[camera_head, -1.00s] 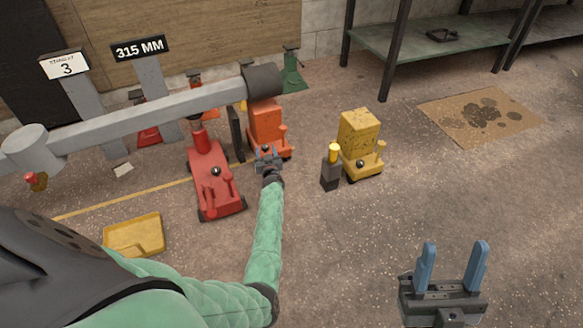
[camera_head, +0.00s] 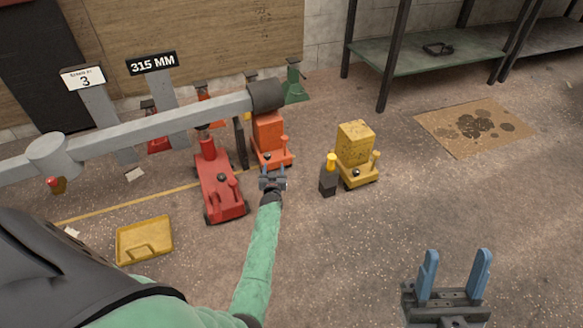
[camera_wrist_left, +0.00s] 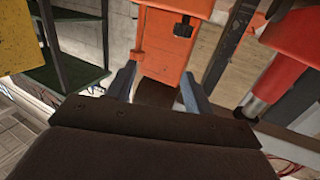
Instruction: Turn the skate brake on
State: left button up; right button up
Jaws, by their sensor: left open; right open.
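An orange skate-like unit (camera_head: 268,128), a tall block on a low base, stands on the floor near the middle of the head view. It has a small orange lever (camera_head: 285,146) at its right and a dark knob at its front. My left gripper (camera_head: 273,177) is open and empty just in front of this unit, apart from it as far as I can see. In the left wrist view, the orange block (camera_wrist_left: 163,48) shows beyond the two spread fingers, with a dark knob (camera_wrist_left: 183,27) above. My right gripper (camera_head: 453,272) is open and empty at lower right.
A red floor jack (camera_head: 218,188) stands close left of the orange unit. A yellow unit (camera_head: 355,143) and a small dark post with a yellow top (camera_head: 328,178) stand right. A grey beam (camera_head: 150,124) crosses above. A yellow tray (camera_head: 145,238) lies left.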

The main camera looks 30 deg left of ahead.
pick_arm(q)
jog(key=s+d+r+m+g+h+p, duration=0.1)
jog(key=s+d+r+m+h+p, duration=0.1)
jog(key=s+d+r+p, duration=0.3)
jog(key=s+d+r+m+g+h+p, duration=0.1)
jog(key=s+d+r+m+h+p, duration=0.2)
jog(key=d+r+p, duration=0.5)
jog(key=shift+s+d+r+h, duration=0.15)
jog(key=shift+s+r+h, duration=0.4)
jog(key=shift+s+h, duration=0.45)
jog(key=shift+w, duration=0.15)
